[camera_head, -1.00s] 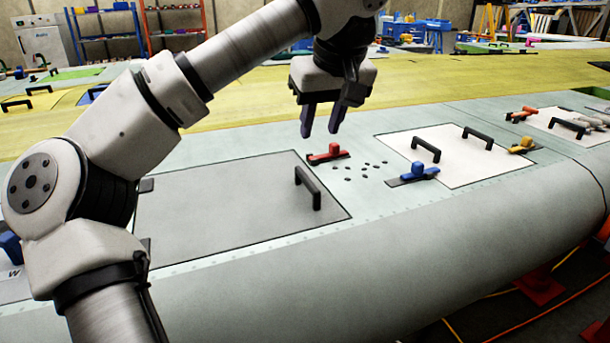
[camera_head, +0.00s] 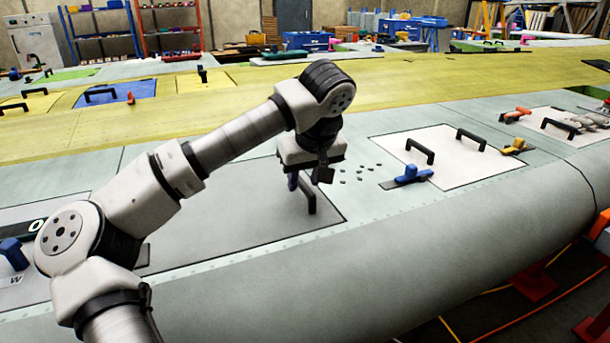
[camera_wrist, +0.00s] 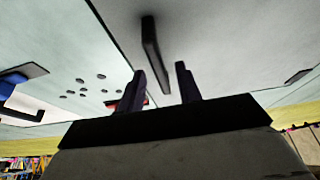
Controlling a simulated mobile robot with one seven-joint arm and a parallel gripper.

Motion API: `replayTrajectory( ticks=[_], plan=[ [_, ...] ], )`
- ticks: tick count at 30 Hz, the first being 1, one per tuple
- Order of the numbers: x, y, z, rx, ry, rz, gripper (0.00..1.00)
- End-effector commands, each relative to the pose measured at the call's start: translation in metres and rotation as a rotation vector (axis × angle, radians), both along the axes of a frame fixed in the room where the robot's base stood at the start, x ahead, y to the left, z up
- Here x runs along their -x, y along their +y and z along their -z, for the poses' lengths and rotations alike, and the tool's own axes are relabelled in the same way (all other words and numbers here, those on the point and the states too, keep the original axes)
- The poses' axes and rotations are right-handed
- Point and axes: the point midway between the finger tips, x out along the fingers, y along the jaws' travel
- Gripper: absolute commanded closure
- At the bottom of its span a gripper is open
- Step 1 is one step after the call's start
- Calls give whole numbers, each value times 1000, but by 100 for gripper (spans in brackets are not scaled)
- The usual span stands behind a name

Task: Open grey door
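The grey door (camera_head: 225,215) lies flat in the wing surface, with a black bar handle (camera_head: 311,197) near its right edge. My gripper (camera_head: 307,177) is low over the door, right at the handle and partly covering it. In the wrist view the handle (camera_wrist: 153,50) runs toward the gap between my two fingers (camera_wrist: 161,82), which are apart. Whether the handle is between the fingertips or just beyond them, I cannot tell. A red latch (camera_wrist: 148,101) shows partly behind one finger in the wrist view; my gripper hides it in the head view.
A white panel (camera_head: 447,160) with two black handles lies to the right, with a blue latch (camera_head: 408,175) at its near-left corner and a yellow latch (camera_head: 514,147). Several small dark pieces (camera_head: 362,172) lie between the panels. Another blue latch (camera_head: 14,252) is at far left.

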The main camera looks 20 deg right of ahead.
Motion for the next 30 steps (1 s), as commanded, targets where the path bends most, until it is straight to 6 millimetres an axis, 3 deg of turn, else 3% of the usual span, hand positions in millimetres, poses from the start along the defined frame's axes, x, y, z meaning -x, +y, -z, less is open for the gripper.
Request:
replayTrajectory(
  ticks=[3, 11, 23, 30],
  plan=[
    [0, 0, 0, 0, 0, 0, 67],
    [0, 0, 0, 0, 0, 0, 100],
    [0, 1, -5, 11, 0, -1, 100],
    [0, 9, -34, 98, -5, -4, 100]
  ],
)
